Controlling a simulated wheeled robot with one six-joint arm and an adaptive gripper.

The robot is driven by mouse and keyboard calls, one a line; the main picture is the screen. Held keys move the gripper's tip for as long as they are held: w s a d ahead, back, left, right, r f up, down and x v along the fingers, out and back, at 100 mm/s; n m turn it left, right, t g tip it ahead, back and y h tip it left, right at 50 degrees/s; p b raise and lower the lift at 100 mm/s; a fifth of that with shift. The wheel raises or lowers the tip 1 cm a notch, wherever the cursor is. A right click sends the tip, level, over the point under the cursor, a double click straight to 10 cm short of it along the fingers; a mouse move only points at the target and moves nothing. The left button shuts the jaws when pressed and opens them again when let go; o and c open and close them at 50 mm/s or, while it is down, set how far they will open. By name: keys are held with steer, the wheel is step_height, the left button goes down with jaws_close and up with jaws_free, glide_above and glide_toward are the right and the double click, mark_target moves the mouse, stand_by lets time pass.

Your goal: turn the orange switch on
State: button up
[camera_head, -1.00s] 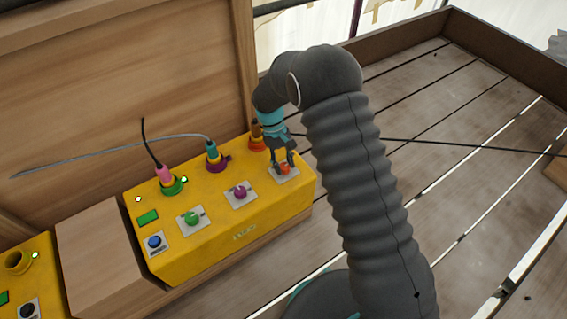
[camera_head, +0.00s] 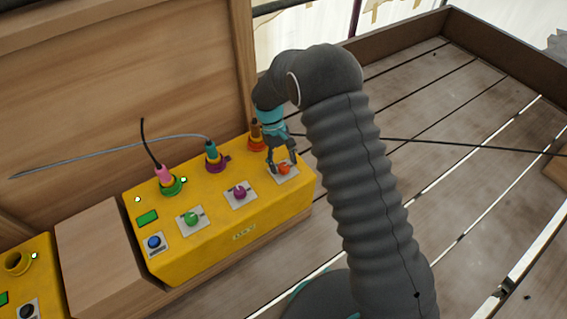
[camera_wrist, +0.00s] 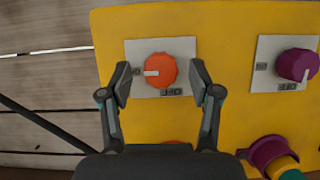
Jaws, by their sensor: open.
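The orange switch (camera_wrist: 165,66) is a round knob on a pale plate on the yellow box (camera_head: 222,222). In the wrist view its white pointer points left, toward the small dark label beside it. A second label lies below it. In the head view the orange switch (camera_head: 285,170) is the rightmost knob. My gripper (camera_head: 282,167) is open above it. In the wrist view my gripper (camera_wrist: 160,82) has one finger on each side of the knob, with a gap on both sides.
A purple knob (camera_wrist: 297,65) and a green knob (camera_head: 192,219) sit left of the orange one in the head view. A blue button (camera_head: 154,243) is at the box's left end. Plugs with cables stand along the back, before a wooden panel (camera_head: 120,90).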

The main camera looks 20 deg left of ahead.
steer(key=v, duration=1.1)
steer(key=shift+r, duration=0.2)
steer(key=shift+a, duration=0.1)
steer(key=s+d+r+m+t+y, duration=0.1)
steer(key=s+d+r+m+t, duration=0.2)
steer(key=s+d+r, duration=0.4)
steer(key=s+d+r+m+t+y, duration=0.1)
steer(key=s+d+r, duration=0.7)
steer(key=d, duration=0.8)
steer(key=s+d+r+m+t+y, duration=0.1)
steer(key=s+d+r+m+t, duration=0.3)
steer(key=s+d+r, duration=0.4)
steer(key=s+d+m, duration=0.1)
steer(key=d, duration=0.3)
steer(key=shift+s+d+m+t, duration=0.25)
steer(key=shift+s+m+t, duration=0.05)
steer(key=shift+m, duration=0.1)
